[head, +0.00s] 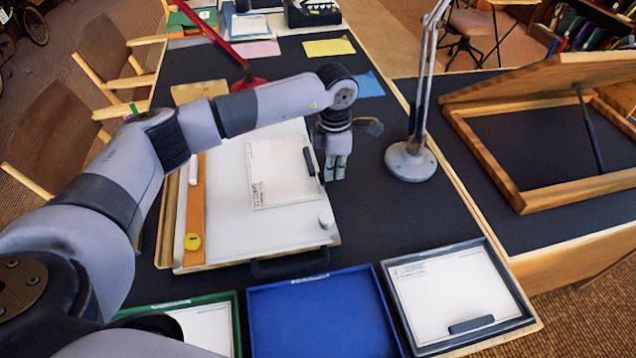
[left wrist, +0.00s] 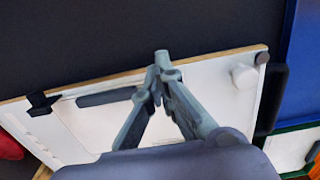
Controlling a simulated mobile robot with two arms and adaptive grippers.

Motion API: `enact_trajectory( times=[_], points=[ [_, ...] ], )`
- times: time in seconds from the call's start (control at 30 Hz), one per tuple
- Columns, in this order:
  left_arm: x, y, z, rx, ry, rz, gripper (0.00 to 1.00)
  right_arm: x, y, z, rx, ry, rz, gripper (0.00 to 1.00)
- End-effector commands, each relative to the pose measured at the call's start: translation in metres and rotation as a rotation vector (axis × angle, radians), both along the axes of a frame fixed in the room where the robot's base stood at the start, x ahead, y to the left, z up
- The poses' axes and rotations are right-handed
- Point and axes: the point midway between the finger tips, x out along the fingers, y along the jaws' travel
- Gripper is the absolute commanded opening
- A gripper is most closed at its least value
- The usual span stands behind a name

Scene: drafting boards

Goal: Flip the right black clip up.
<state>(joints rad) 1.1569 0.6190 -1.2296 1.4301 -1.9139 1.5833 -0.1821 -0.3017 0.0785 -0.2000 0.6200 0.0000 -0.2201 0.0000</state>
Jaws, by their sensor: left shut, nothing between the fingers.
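A drafting board (head: 285,236) with a white surface lies on the dark table, a paper sheet (head: 275,180) on it. A black clip (left wrist: 40,102) sits on the board's long edge in the left wrist view; in the head view my arm and gripper seem to hide it. A dark bar (head: 309,161) lies along the sheet's right edge and also shows in the left wrist view (left wrist: 105,97). My left gripper (head: 335,174) points down at the board's right edge, fingertips together (left wrist: 160,72), shut and empty, apart from the clip. My right gripper is out of view.
A white cylinder (head: 326,221) stands on the board's near right corner. A lamp base (head: 410,162) stands right of my gripper. Blue (head: 322,312) and grey (head: 497,262) trays line the front. A tilted wooden frame (head: 530,198) is at right.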

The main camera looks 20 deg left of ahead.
Motion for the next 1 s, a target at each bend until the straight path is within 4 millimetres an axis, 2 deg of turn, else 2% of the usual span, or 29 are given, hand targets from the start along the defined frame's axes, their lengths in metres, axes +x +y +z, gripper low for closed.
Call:
enact_trajectory(
  times=[0.03,0.2,0.37,0.57,1.0],
  points=[
    [-0.009,0.003,-0.016,0.014,0.031,-0.001,0.00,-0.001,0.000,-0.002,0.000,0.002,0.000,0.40],
    [-0.008,0.006,-0.016,0.017,0.028,0.003,0.00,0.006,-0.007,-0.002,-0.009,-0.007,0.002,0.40],
    [-0.008,0.008,-0.014,0.022,0.029,0.006,0.00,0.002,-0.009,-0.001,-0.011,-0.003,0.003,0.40],
    [-0.010,0.014,-0.003,0.027,0.031,0.010,0.00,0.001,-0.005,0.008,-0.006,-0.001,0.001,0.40],
    [-0.015,0.021,0.036,0.023,0.025,0.007,0.00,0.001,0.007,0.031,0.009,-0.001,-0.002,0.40]
  ],
)
